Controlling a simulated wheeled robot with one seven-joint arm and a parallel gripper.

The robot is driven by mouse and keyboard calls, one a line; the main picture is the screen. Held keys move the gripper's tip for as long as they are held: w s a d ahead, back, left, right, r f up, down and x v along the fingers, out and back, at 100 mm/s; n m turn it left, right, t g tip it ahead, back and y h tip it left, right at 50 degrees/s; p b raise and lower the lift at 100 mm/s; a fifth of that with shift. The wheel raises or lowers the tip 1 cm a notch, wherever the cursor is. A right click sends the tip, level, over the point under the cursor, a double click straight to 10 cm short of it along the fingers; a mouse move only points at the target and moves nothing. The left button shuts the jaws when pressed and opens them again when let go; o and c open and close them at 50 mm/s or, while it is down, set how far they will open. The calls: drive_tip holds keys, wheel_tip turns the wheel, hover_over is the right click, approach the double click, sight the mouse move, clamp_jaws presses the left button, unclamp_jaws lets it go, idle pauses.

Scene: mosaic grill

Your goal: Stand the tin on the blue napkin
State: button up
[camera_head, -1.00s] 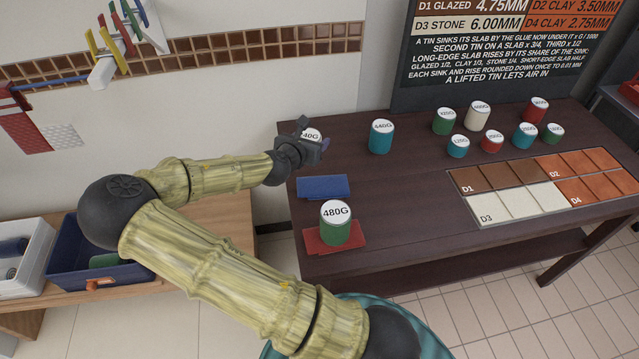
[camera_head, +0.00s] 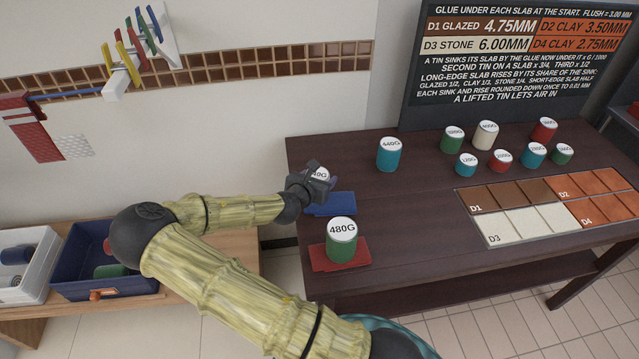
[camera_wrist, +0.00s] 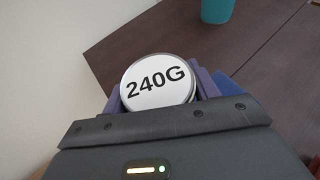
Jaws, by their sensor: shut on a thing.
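My gripper (camera_head: 318,187) is shut on a tin with a white lid (camera_wrist: 158,80) that reads 240G in the wrist view. In the head view only part of its lid (camera_head: 319,173) shows; its sides are hidden by my gripper. The blue napkin (camera_head: 330,204) lies near the left end of the dark table. My gripper and the tin are at the napkin's back left part. A blue strip of it (camera_wrist: 238,97) also shows right of the tin in the wrist view. Whether the tin touches the napkin cannot be told.
A green 480G tin (camera_head: 342,240) stands on a red napkin (camera_head: 325,258) in front of the blue one. A teal 440G tin (camera_head: 389,155) stands behind to the right. Several tins and a slab panel (camera_head: 487,232) are farther right. The table middle is clear.

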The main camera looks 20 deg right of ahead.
drive_tip(key=shift+f, duration=1.1)
drive_tip(key=shift+f, duration=0.1)
drive_tip(key=o, duration=1.1)
drive_tip(key=v, duration=1.2)
